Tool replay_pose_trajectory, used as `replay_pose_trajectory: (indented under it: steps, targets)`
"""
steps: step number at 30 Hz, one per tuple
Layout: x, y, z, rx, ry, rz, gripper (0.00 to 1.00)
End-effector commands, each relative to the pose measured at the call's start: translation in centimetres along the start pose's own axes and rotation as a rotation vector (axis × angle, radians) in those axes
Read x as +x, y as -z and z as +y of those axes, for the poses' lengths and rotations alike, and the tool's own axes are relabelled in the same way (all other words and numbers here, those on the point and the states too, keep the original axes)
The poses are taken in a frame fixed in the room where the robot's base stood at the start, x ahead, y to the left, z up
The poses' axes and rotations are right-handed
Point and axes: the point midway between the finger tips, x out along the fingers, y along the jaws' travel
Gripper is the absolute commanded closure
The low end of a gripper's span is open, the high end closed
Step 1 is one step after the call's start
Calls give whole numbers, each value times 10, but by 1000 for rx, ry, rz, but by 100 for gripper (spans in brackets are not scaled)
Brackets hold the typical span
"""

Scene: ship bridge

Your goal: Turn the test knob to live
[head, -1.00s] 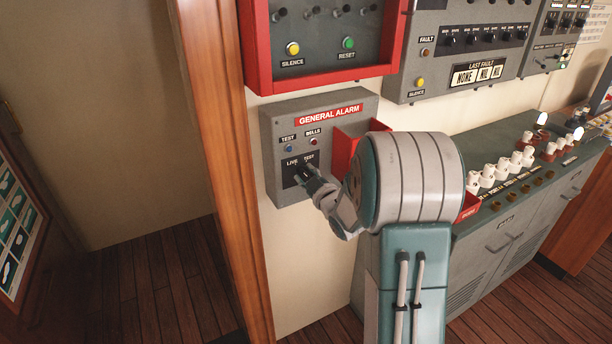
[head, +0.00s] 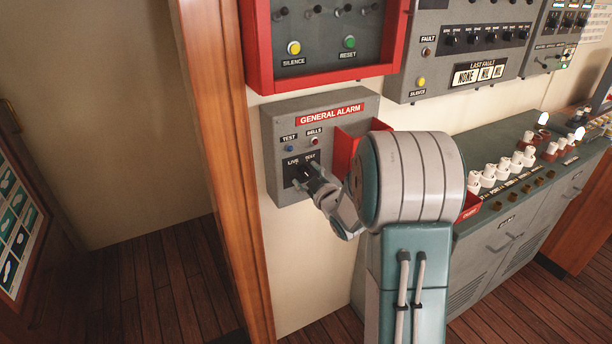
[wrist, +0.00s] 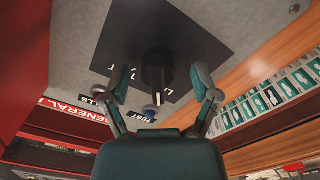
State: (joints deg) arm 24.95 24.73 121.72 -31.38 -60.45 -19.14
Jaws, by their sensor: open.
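The test knob (wrist: 155,72) is black and stands on a dark plate (wrist: 190,38) of the grey General Alarm box (head: 285,118). A white mark on the knob faces the LIVE and TEST labels in the wrist view; I cannot tell exactly which it points at. In the head view the LIVE and TEST labels show above the knob, which is partly hidden by my gripper (head: 312,183). In the wrist view my gripper (wrist: 163,88) is open, one finger on each side of the knob, with gaps visible between fingers and knob.
A blue TEST lamp (head: 290,149) and a red BELLS lamp (head: 314,142) sit above the plate. A red box (head: 346,145) juts out at the right. A red-framed panel (head: 330,82) hangs above. A wooden post (head: 215,150) stands left.

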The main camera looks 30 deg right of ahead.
Motion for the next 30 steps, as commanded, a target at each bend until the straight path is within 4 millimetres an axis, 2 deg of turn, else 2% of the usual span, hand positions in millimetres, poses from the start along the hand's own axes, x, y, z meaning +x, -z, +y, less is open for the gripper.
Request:
replay_pose_trajectory:
  steps: [5,12,18,23,30]
  targets:
    - [-21,0,1,0,-1,-1,22]
    - [-72,-1,0,0,-2,-3,22]
    - [-105,-1,0,-1,-1,-3,22]
    - [-117,-2,-1,0,1,-2,22]
    - [-118,-1,-2,0,2,-1,22]
